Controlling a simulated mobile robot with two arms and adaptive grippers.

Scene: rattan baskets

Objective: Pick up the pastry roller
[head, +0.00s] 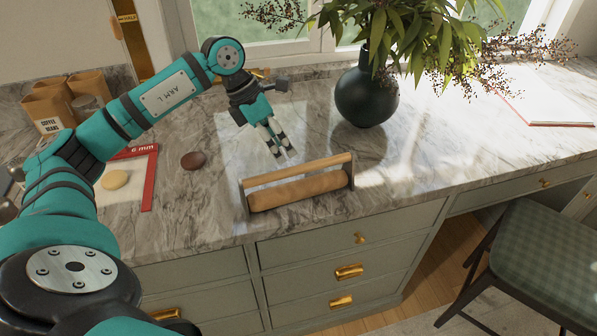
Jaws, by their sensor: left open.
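The pastry roller (300,190) lies on the marble counter near its front edge. It has a light brown cylinder, dark end brackets and a wooden bar handle running along its top side. My left gripper (281,153) is above and just behind the handle. Its pale fingers point down toward the handle, open, with nothing between them. I cannot tell exactly how much gap there is between the fingertips and the handle. My right gripper is not in view.
A dark vase (366,92) with leafy branches stands behind and right of the roller. A brown round object (193,160) and a red-edged board (150,182) with a pale disc (115,180) lie left. Paper bags (50,105) stand farther left. The counter to the right is mostly clear.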

